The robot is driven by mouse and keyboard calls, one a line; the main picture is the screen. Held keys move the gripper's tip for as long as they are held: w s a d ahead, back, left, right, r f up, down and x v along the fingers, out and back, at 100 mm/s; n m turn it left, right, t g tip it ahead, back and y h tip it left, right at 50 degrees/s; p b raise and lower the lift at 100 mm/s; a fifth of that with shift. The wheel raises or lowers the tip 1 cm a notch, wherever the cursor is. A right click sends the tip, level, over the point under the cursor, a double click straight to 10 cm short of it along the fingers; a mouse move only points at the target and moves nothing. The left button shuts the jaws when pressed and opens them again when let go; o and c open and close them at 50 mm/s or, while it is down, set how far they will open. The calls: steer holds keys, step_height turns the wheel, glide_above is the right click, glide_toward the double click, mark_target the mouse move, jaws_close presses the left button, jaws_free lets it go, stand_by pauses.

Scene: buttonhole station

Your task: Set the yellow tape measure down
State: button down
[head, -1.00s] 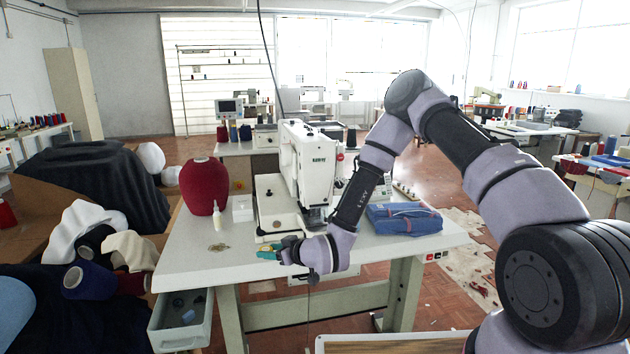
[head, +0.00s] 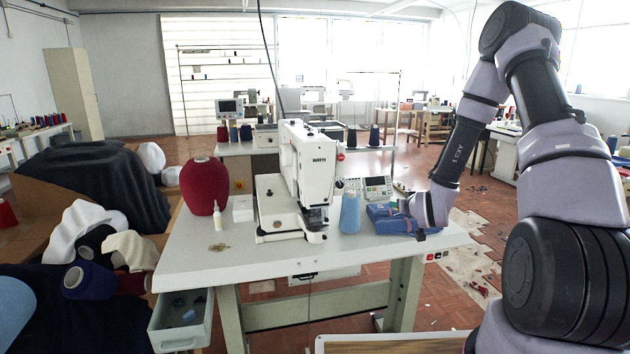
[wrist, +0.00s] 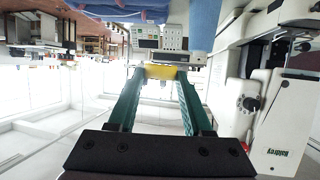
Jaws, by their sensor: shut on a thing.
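In the wrist view my gripper (wrist: 162,75) is shut on the yellow tape measure (wrist: 162,72), which shows as a small yellow strip between the green fingertips. In the head view my gripper (head: 406,210) is at the right part of the white worktable (head: 245,260), by the folded blue denim (head: 390,222). The tape measure cannot be made out in the head view. I cannot tell whether it touches anything below.
A light blue thread cone (head: 350,212) and a control panel (head: 377,187) stand left of my gripper. The white sewing machine (head: 303,175) is further left. A red cone (head: 204,185), white bottle (head: 217,218) and small white box (head: 242,208) stand left of it. The front left tabletop is mostly clear.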

steer(key=shift+w+d+r, duration=0.1)
steer(key=shift+w+d, duration=0.15)
steer(key=shift+d, duration=0.65)
steer(key=v, duration=0.5)
steer(key=shift+s+a+r, duration=0.25)
steer(key=shift+r, duration=0.15)
steer(key=shift+d, duration=0.1)
